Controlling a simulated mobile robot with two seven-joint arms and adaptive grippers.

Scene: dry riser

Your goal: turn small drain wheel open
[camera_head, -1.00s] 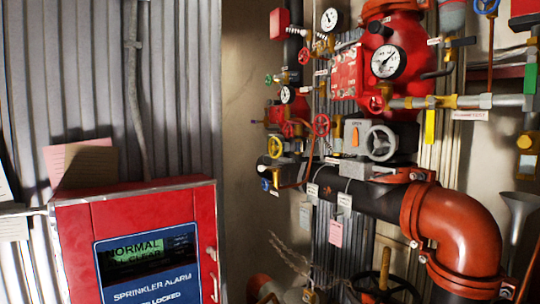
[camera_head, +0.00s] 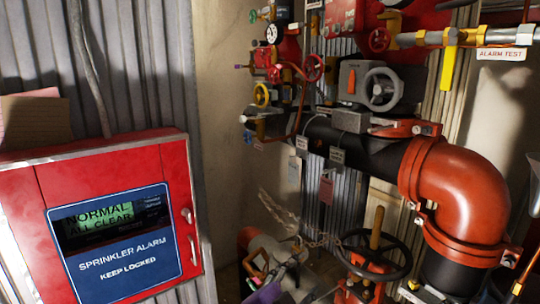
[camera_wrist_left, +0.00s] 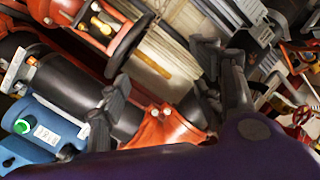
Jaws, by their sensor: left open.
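No readable label tells which is the drain wheel. A larger black handwheel (camera_head: 374,254) lies low. My left gripper (camera_head: 280,268) is at the lower middle, below the small wheels and left of the black handwheel. In the left wrist view its fingers (camera_wrist_left: 160,65) are spread and empty, with piping behind them. My right gripper is in neither view.
A red alarm box (camera_head: 110,215) stands at left, reading NORMAL ALL CLEAR. A thick orange pipe elbow (camera_head: 462,190) bulges out at right, joined to a black pipe (camera_head: 365,150). Bare wall (camera_head: 222,150) lies left of the riser.

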